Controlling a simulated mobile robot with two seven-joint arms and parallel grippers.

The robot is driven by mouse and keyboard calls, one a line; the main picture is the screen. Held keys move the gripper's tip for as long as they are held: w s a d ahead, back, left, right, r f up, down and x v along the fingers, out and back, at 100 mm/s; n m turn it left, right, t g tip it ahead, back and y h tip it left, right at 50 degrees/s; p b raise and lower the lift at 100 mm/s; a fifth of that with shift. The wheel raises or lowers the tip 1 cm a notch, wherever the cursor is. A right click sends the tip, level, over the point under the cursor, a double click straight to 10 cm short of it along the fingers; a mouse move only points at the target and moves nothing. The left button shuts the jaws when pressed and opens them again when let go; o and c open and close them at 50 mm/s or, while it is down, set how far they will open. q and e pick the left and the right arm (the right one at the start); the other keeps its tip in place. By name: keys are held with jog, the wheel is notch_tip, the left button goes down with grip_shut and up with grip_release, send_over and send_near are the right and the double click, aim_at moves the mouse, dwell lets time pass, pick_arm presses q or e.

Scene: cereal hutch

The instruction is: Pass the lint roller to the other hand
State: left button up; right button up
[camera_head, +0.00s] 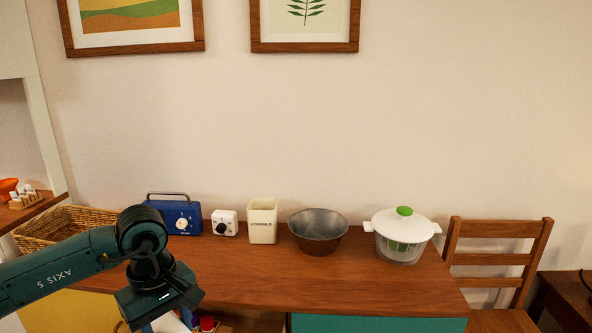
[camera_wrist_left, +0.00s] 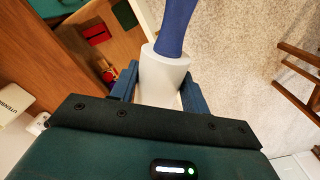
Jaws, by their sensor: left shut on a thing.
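The lint roller (camera_wrist_left: 174,32) has a blue handle and a white roll. My left gripper (camera_wrist_left: 160,92) is shut on the white roll, with one blue finger on each side of it. The handle points away from the gripper, toward the top of the left wrist view. In the head view my left gripper (camera_head: 158,307) is at the front edge of the hutch top, pointing down. Part of the white roll (camera_head: 170,322) shows below it, and the rest is hidden or out of frame. My right gripper is in neither view.
The wooden hutch top (camera_head: 330,273) holds a wicker basket (camera_head: 68,226), a blue radio (camera_head: 177,217), a white timer (camera_head: 224,223), a utensil holder (camera_head: 262,222), a metal bowl (camera_head: 318,230) and a salad spinner (camera_head: 402,236). A wooden chair (camera_head: 497,243) stands at right. The hutch top's front middle is clear.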

pick_arm(q)
jog(key=m, duration=0.4)
jog(key=s+d+m, duration=0.1)
jog(key=m, duration=0.1)
jog(key=shift+s+d+r+m, duration=0.1)
jog(key=shift+r+m, duration=0.2)
jog(key=m, duration=0.3)
jog(key=shift+s+d, duration=0.25)
